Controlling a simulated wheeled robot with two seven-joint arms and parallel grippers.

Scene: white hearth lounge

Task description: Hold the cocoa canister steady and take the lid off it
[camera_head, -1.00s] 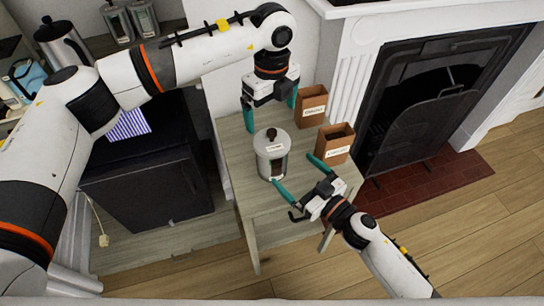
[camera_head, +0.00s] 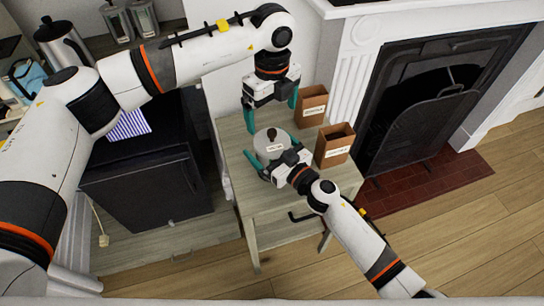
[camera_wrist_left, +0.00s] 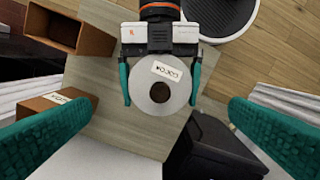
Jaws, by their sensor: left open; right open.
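The cocoa canister (camera_head: 267,137) stands upright on the small wooden table, with its round grey lid on top. The lid (camera_wrist_left: 158,105) has a dark central knob and a white cocoa label. My right gripper (camera_head: 269,164) is open, with its teal fingers on either side of the canister; in the left wrist view (camera_wrist_left: 160,101) a thin gap seems to show beside each finger, but contact is hard to tell. My left gripper (camera_head: 270,117) is open and empty, pointing down above and behind the canister. Its fingers frame the lid in the left wrist view (camera_wrist_left: 162,108). The canister's lower body is mostly hidden.
Two open brown boxes with labels, the farther (camera_head: 311,106) and the nearer (camera_head: 334,146), stand right of the canister on the table (camera_head: 234,150). A fireplace (camera_head: 430,100) is at the right. A black cabinet (camera_head: 150,180) stands left. The table front is partly clear.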

